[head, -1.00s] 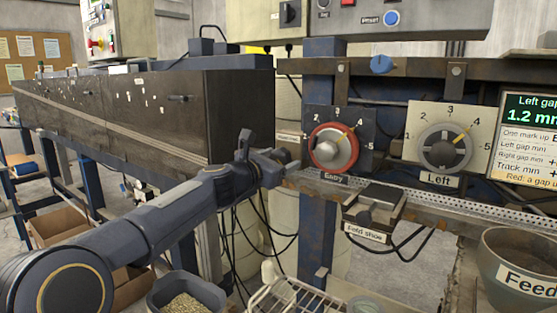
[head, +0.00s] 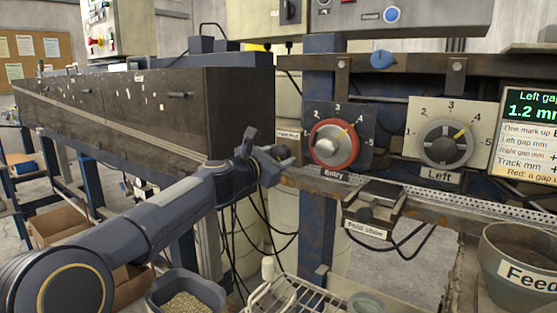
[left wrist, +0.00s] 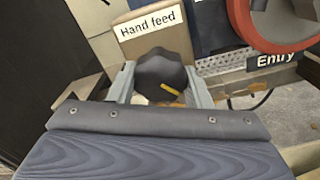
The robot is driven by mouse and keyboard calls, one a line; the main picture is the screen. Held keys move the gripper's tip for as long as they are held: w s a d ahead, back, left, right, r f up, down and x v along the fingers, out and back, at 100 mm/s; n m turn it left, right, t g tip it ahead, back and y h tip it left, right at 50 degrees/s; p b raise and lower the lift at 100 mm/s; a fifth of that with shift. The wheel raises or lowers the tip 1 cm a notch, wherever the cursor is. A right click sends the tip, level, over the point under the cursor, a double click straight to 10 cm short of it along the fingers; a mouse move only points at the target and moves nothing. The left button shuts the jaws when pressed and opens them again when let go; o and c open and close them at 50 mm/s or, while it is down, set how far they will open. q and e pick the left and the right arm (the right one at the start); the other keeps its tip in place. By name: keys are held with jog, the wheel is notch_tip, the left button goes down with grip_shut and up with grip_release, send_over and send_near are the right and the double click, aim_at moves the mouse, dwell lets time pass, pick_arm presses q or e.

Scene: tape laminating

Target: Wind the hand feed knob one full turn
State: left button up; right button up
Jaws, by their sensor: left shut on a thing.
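The hand feed knob (left wrist: 162,76) is dark and lobed, with a yellow mark on its face pointing to the lower right in the left wrist view. It sits below the "Hand feed" label (left wrist: 152,22) on a tan plate. My left gripper (left wrist: 163,85) has one finger on each side of the knob and is shut on it. In the head view my left gripper (head: 283,158) is at the rail left of the Entry dial, and it hides the knob there. My right gripper is not in view.
The red-ringed Entry dial (head: 333,146) is close to the right of my left gripper. Further right are the Left dial (head: 446,145) and a gap screen (head: 530,135). The fold shoe (head: 374,203) is below. A dark long housing (head: 235,110) stands to the left.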

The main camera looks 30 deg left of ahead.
pick_arm(q)
jog(key=m+b, duration=0.2)
jog(key=m, duration=0.3)
jog(key=m+b, duration=0.3)
jog(key=m, duration=0.3)
jog(key=shift+m, duration=0.4)
jog(key=m+b, duration=0.3)
jog(key=m, duration=0.3)
jog(key=m+b, duration=0.2)
jog(key=m, duration=0.4)
jog(key=shift+r, duration=0.15)
jog(key=o, duration=1)
jog(key=shift+r, duration=0.1)
